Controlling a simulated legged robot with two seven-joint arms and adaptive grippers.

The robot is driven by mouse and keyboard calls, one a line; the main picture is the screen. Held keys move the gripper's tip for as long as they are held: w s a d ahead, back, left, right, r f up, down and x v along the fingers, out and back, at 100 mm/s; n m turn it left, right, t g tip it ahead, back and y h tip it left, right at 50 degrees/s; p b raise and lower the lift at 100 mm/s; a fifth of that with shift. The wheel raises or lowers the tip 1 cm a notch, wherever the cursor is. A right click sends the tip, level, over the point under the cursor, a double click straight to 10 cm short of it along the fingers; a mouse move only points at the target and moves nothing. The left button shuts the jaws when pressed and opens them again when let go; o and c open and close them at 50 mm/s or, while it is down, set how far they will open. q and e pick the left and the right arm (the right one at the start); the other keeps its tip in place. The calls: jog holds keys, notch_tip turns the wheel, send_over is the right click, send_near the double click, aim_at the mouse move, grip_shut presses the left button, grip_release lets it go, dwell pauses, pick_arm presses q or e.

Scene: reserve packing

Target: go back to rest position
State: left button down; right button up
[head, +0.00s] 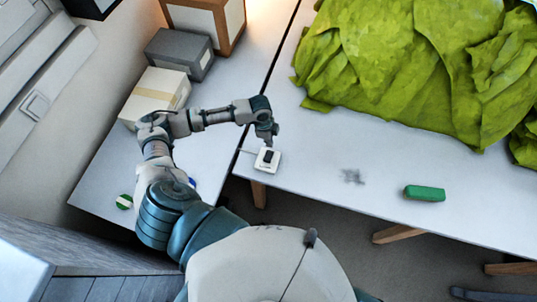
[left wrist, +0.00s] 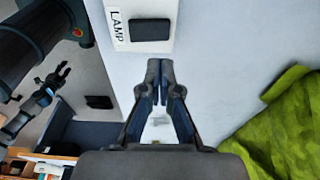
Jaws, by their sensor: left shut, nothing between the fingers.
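My left gripper (head: 268,133) is shut and empty, just above the edge of the white table. In the left wrist view, its two fingertips (left wrist: 160,75) meet with nothing between them. A white lamp switch box (head: 274,166) with a black rocker lies near the table's front-left corner, just below the gripper in the head view. The box, marked LAMP, also shows at the top of the left wrist view (left wrist: 120,42), apart from the fingertips.
Green crumpled cloth (head: 400,60) covers the back of the right table. A green block (head: 424,193) and a grey smudge (head: 352,176) lie nearer its front. A cream box (head: 155,92), grey box (head: 180,50) and wood-edged box (head: 205,20) stand on the left table.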

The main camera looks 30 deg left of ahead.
pick_arm(q)
jog(key=s+d+f+n+t+h, duration=0.1)
jog(key=s+d+n, duration=0.2)
jog(key=s+d, duration=0.3)
jog(key=s+d+f+n+t+h, duration=0.1)
jog(key=s+d+n+t, duration=0.1)
jog(key=s+d, duration=0.5)
jog(key=s+a+n+y, duration=0.4)
jog(key=s+a+n, duration=0.3)
jog(key=a+n, duration=0.15)
jog(key=s+f+g+b, duration=0.1)
jog(key=s+f, duration=0.2)
jog(key=f, duration=2.7)
jog(key=s+a+f+g+b, duration=0.1)
jog(key=s+a+f, duration=0.1)
jog(key=s+f, duration=1.2)
jog(key=shift+s+a+f, duration=0.25)
jog(key=shift+s, duration=1)
